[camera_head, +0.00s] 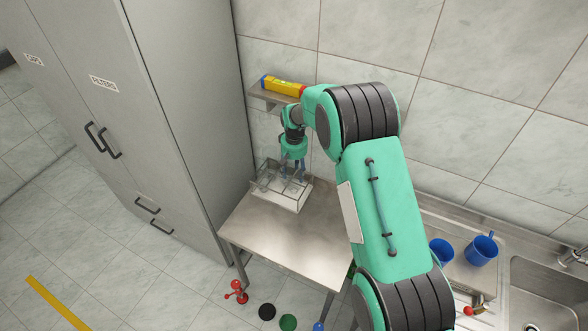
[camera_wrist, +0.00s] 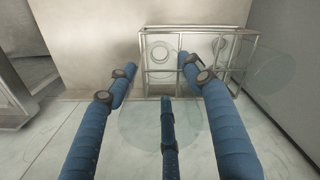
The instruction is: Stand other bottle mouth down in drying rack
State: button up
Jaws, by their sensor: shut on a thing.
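The drying rack (camera_head: 286,200) is a metal wire frame with a pale base, standing on the steel table. It also shows in the wrist view (camera_wrist: 200,29). My gripper (camera_head: 291,172) points down over the rack, its blue fingers around a clear bottle (camera_wrist: 145,128). In the wrist view my gripper (camera_wrist: 165,95) is shut on this bottle, which appears as a see-through disc between the fingers. Another clear bottle (camera_wrist: 268,72) shows at the right end of the rack, partly behind a finger. The held bottle's mouth is hidden, and I cannot tell whether it touches the rack.
The steel table (camera_head: 285,238) is bare in front of the rack. A tall grey cabinet (camera_head: 190,110) stands close on the left. A wall shelf (camera_head: 272,97) with a yellow box (camera_head: 283,86) is behind the rack. Blue mugs (camera_head: 481,249) stand by the sink (camera_head: 545,290) at right.

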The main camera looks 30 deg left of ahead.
jog(key=shift+f+b, duration=1.8)
jog(key=shift+f, duration=2)
jog(key=shift+f+b, duration=0.4)
jog(key=shift+f, duration=0.1)
jog(key=o, duration=1)
jog(key=shift+r, duration=0.1)
jog(key=shift+r, duration=5.9)
